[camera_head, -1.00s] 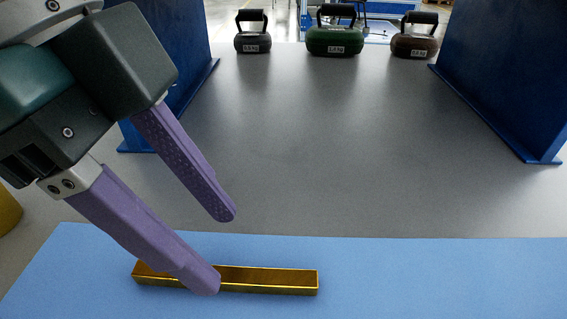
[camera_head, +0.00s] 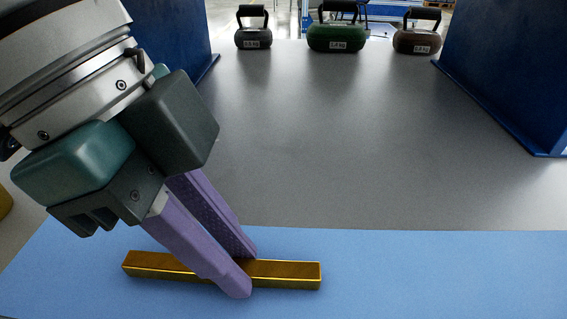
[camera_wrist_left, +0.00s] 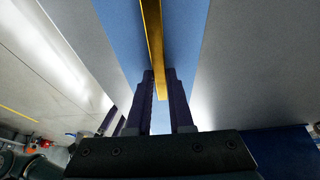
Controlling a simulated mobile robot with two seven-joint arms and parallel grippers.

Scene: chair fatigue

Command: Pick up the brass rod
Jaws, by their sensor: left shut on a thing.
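The brass rod (camera_head: 288,275) is a long, square-edged golden bar lying lengthwise across the blue mat (camera_head: 450,275) in the head view. My left gripper (camera_head: 245,276) reaches down from the upper left, its two purple fingers shut on the rod near its middle, one finger on the near side and one on the far side. In the left wrist view the rod (camera_wrist_left: 152,30) runs between the two dark fingers (camera_wrist_left: 160,82). The rod appears to rest on the mat. My right gripper is not in view.
Several kettlebell-like weights stand at the back: a grey one (camera_head: 253,38), a green one (camera_head: 336,38) and a brown one (camera_head: 417,41). Blue upright panels (camera_head: 505,75) flank the grey table (camera_head: 330,140). The table's middle is clear.

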